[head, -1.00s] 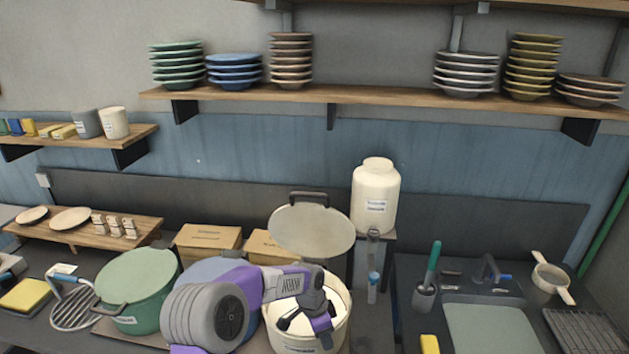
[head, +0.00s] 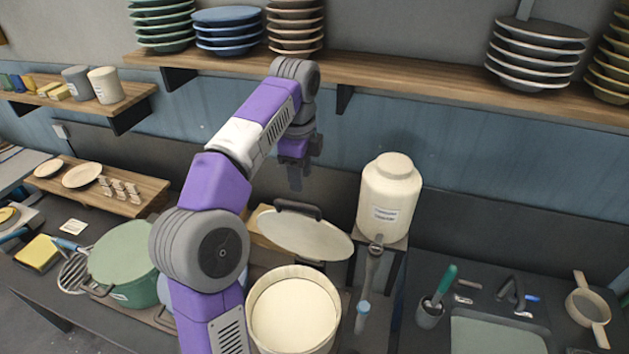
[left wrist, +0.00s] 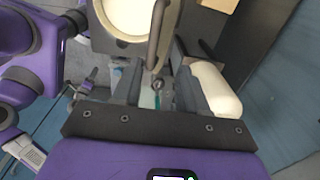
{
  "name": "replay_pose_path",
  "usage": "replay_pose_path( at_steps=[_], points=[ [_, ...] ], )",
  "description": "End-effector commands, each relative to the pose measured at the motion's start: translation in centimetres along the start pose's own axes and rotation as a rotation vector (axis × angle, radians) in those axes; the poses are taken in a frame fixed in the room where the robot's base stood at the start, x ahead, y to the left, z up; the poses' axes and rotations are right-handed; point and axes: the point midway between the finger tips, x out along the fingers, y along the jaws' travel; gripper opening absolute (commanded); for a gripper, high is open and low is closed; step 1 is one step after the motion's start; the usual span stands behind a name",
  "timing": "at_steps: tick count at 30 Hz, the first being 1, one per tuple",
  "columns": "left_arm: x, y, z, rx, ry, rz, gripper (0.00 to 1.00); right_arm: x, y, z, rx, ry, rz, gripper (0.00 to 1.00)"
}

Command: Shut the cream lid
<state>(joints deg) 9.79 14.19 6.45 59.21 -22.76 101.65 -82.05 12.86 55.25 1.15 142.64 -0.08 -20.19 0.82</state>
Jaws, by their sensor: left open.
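The cream lid (head: 305,236) stands tilted open at the back of the round cream pot (head: 254,318), with its pale inner face toward me and a dark handle (head: 297,209) at its upper edge. The pot's mouth is uncovered, showing a pale inside. My left gripper (head: 300,178) is open and empty, fingers pointing down, above and behind the lid and apart from it. In the left wrist view, the open fingers (left wrist: 158,92) frame a gap with the dark handle (left wrist: 157,35) beyond them.
A cream canister (head: 389,195) stands on a stand right of the lid. A green pot (head: 125,262) is at the left, and the shelf with plates (head: 420,88) runs behind and above. A sink (head: 495,335) is at the right.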

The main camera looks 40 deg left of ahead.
Motion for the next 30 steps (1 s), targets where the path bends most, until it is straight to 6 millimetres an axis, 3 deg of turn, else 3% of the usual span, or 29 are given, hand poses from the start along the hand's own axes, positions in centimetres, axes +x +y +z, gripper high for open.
replay_pose_path(
  at_steps=[12,24,30],
  points=[
    [6.2,0.1,0.0,-0.002,0.000,0.002,0.42,1.7,0.7,0.0,0.001,-0.002,0.000,0.70],
    [7.1,0.0,0.0,-0.003,0.001,-0.001,0.42,1.8,0.7,0.0,0.001,-0.002,0.000,0.70],
    [7.1,0.0,0.0,-0.003,0.002,-0.001,0.13,1.8,0.7,0.0,0.000,-0.002,0.000,0.70]
  ],
)
